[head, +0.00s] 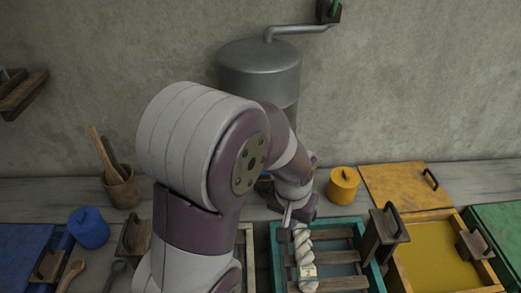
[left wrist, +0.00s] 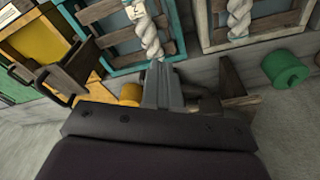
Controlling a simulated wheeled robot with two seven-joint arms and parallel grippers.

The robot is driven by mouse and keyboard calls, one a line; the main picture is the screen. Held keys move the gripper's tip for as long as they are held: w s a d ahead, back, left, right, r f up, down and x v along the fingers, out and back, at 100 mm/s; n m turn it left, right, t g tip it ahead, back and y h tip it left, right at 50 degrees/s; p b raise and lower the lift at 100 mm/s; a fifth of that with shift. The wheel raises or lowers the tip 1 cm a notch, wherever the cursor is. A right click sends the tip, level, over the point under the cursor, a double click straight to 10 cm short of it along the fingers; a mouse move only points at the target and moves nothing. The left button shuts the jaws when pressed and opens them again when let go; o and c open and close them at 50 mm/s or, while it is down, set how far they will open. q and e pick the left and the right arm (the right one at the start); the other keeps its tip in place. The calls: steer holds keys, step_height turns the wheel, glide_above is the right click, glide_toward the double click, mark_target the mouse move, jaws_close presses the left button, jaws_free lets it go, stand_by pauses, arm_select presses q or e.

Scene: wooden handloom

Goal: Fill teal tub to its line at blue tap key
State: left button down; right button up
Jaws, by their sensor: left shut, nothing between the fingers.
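The teal tub (head: 277,264) stands at the front of the bench under a wooden slatted rack. A white twisted skein (head: 304,258) with a tag lies over it. Bluish-grey shows between the slats; I cannot make out a fill line or level. The tub also shows at the top of the left wrist view (left wrist: 70,18). My left gripper (head: 287,221) is shut and empty, pointing down near the tub's back left rim and the skein's top. Its fingers also show in the left wrist view (left wrist: 160,72). I cannot clearly see the blue tap key; my left arm covers much of the tank's lower front.
A grey metal tank (head: 258,68) with a pipe stands by the wall. A yellow pot (head: 343,185) and yellow tub (head: 436,256) are to the right. A blue pot (head: 88,228) and utensil cup (head: 122,187) stand left. Dark wooden handled blocks (head: 384,234) flank the tubs.

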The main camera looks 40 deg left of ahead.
arm_select(q)
steer(key=w+a+r+n+p, duration=0.3)
steer(key=w+a+r, duration=0.1)
steer(key=a+r, duration=0.3)
steer(key=w+a+r+n+y+p, duration=0.1)
steer(key=w+a+r+n+p, duration=0.1)
steer(key=a+r, duration=0.5)
steer(key=shift+w+a+r+n+y+p, duration=0.15)
steer(key=shift+w+r+n+y+p, duration=0.3)
steer(key=shift+w, duration=0.65)
arm_select(e)
step_height(320, 180, up, 9)
steer(key=shift+r, duration=0.2)
steer(key=shift+w+d, duration=0.1)
arm_select(q)
steer(key=p+x, duration=0.1)
steer(key=x, duration=0.3)
steer(key=p+x, duration=0.2)
steer(key=x, duration=0.2)
steer(key=d+p+x, duration=0.1)
steer(key=x, duration=0.4)
steer(key=shift+f+p, duration=0.15)
steer(key=shift+p, duration=0.15)
steer(key=shift+f+t, duration=0.3)
steer(key=shift+f, duration=0.05)
arm_select(e)
step_height(320, 180, up, 4)
steer(key=shift+r, duration=0.1)
arm_select(q)
steer(key=shift+w, duration=0.1)
